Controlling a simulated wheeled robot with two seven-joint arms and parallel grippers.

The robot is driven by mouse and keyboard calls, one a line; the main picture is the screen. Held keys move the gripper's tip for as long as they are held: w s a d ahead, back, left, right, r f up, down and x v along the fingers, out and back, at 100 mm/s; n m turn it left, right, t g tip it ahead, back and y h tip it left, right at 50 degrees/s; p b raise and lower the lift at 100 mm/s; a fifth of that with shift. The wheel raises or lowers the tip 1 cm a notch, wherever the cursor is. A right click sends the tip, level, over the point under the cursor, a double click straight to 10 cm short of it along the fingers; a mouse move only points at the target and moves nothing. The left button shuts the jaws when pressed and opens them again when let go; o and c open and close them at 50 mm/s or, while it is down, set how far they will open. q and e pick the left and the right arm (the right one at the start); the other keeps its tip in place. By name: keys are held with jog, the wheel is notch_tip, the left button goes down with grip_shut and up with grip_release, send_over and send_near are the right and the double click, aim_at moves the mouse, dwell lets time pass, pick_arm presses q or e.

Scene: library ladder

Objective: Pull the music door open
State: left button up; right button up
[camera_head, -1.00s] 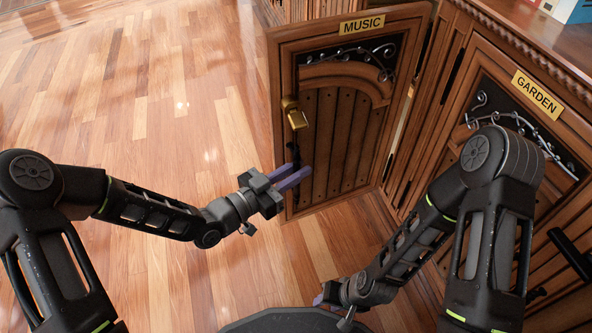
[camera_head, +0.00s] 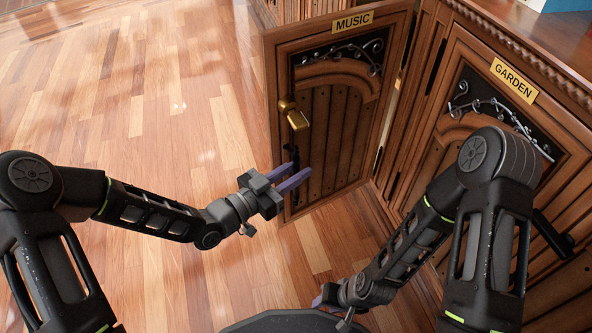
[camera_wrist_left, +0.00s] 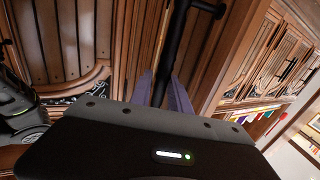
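The music door (camera_head: 338,135) is a wooden panel with a brass "MUSIC" plate (camera_head: 353,22). It stands open, swung out at an angle from the cabinet front, hinged on its right side. A brass latch (camera_head: 293,115) sits near its free edge, above a dark upright bar handle (camera_head: 294,157). My left gripper (camera_head: 289,180) has its purple fingers on either side of that handle. In the left wrist view the black bar (camera_wrist_left: 174,45) runs between the fingers (camera_wrist_left: 162,95), seemingly touching both. My right gripper (camera_head: 320,299) is low, away from the door; its fingers are mostly hidden.
The garden door (camera_head: 440,150), with its "GARDEN" plate (camera_head: 514,80) and dark handle (camera_head: 553,233), is to the right, beside my right arm. Open wooden floor (camera_head: 120,90) lies to the left. The cabinet top (camera_head: 550,40) is at the upper right.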

pick_arm(q)
jog(key=shift+o, duration=1.4)
jog(key=p+v, duration=0.2)
jog(key=v, duration=0.5)
jog(key=shift+s+a, duration=0.25)
jog(key=shift+a, duration=0.1)
jog(key=shift+f, duration=0.1)
